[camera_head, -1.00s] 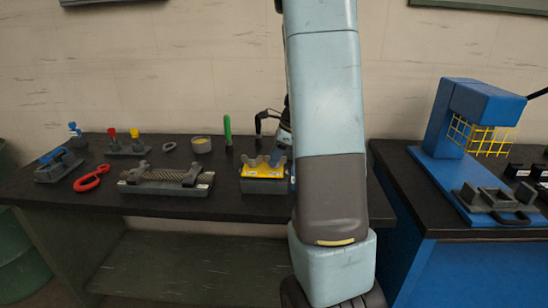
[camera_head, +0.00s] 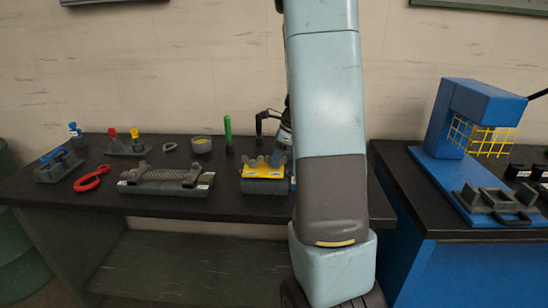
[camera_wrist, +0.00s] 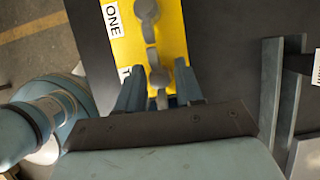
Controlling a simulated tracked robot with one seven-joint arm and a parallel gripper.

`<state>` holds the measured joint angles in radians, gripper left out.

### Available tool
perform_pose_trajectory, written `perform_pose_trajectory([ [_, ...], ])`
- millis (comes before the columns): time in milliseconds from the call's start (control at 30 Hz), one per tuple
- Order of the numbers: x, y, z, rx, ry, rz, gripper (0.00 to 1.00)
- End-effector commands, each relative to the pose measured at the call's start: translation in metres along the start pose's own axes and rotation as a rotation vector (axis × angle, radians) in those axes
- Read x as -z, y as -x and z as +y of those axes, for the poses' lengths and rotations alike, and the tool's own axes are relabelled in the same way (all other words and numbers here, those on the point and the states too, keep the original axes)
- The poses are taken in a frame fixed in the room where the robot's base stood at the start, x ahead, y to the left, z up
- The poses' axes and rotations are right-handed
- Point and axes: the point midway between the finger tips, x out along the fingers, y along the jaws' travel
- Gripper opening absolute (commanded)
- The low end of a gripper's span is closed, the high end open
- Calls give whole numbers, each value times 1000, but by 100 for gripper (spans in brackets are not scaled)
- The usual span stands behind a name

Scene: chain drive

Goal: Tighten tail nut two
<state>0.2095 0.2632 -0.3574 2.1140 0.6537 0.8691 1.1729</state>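A grey block with a yellow top plate (camera_head: 264,172) stands at the right of the dark bench, with grey winged nuts on it. In the wrist view the yellow plate (camera_wrist: 172,38) bears the label ONE and a second label, partly hidden, starting with T. A grey nut (camera_wrist: 148,12) lies beside ONE. Another grey nut (camera_wrist: 159,77) is beside the T label, between my fingers. My gripper (camera_wrist: 160,85) is over this nut with its fingers apart, and yellow shows between fingers and nut. Contact cannot be told. My arm hides part of the block's right side.
A blue machine with a yellow guard (camera_head: 482,135) stands on the right bench. The front bench strip is clear.

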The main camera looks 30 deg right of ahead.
Motion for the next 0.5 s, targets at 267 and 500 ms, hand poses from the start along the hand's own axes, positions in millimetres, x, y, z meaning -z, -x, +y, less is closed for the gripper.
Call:
perform_pose_trajectory([
  [267, 0, 22, 0, 2, 1, -1, 36],
  [500, 0, 69, -1, 3, 1, -1, 36],
])
